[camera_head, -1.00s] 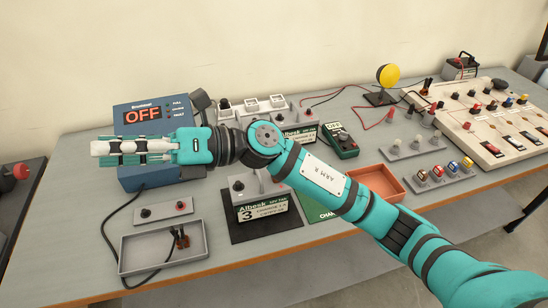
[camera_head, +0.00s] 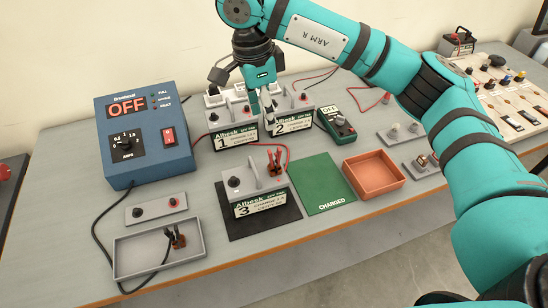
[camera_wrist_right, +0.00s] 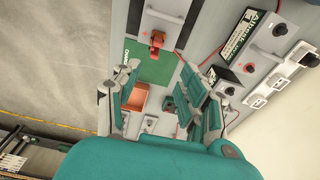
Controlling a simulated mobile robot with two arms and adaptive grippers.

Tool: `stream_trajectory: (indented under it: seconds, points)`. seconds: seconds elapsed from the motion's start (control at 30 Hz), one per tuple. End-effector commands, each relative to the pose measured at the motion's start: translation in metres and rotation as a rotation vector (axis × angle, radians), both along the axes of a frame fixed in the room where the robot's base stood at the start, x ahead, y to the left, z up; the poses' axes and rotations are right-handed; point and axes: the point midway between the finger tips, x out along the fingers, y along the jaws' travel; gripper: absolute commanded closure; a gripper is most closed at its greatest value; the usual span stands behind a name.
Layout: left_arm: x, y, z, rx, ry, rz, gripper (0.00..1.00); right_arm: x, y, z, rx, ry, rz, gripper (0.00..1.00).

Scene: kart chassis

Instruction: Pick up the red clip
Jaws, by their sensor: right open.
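A red clip (camera_head: 276,161) stands on the right end of battery 3 (camera_head: 258,203), with a red wire curving away behind it. It also shows in the right wrist view (camera_wrist_right: 157,40), beyond the fingers. My right gripper (camera_head: 262,108) points down above batteries 1 and 2, behind and above the red clip and apart from it. Its fingers are spread with nothing between them in the wrist view (camera_wrist_right: 163,100). A dark clip (camera_head: 175,238) on a black cable lies in the grey tray (camera_head: 125,262). My left gripper is not in view.
The blue power supply (camera_head: 147,160) reading OFF stands at the left. A green CHARGED mat (camera_head: 322,185) and an orange tray (camera_head: 374,176) lie right of battery 3. A green meter (camera_head: 337,124) and small parts stand farther right. The table's front edge is clear.

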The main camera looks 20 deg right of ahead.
Motion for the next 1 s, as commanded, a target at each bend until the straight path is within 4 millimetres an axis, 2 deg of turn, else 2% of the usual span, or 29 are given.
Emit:
stream_trajectory:
  seconds: [0.1,0.3,0.53,0.73,0.83,1.0]
  points:
    - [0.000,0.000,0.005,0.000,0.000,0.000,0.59,-0.001,-0.003,-0.025,0.003,0.006,0.000,0.58]
    - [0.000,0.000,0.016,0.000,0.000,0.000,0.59,-0.001,-0.007,-0.058,0.002,0.002,0.001,0.58]
    - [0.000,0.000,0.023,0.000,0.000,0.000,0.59,-0.001,-0.010,-0.074,0.002,0.001,0.000,0.58]
    - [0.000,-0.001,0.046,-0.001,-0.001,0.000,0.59,-0.009,-0.016,-0.099,0.002,0.006,0.001,0.58]
    - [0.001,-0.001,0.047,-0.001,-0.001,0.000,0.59,-0.008,-0.017,-0.114,0.003,0.003,0.001,0.58]
    - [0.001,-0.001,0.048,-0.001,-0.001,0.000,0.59,-0.007,-0.018,-0.122,0.004,-0.002,0.000,0.58]
